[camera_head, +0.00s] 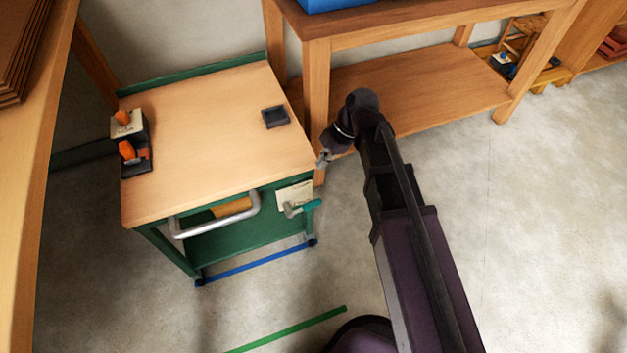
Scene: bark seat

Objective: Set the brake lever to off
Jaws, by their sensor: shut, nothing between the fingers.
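A green cart (225,140) with a pale wooden top stands left of my arm. At the right of its front is a cream plate (293,193) with small marks that I cannot read. The brake lever (311,206) on this plate has a grey pivot and a teal handle. The handle points right and slightly up in the picture, past the cart's edge. My gripper (324,159) is small in view, near the cart top's right front corner, above and apart from the lever. It is shut and empty.
A silver push handle (215,222) sticks out left of the plate. An orange-and-black tool holder (130,140) and a dark square tray (275,117) are on the cart. A wooden bench (420,100) stands behind. The floor at right is clear.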

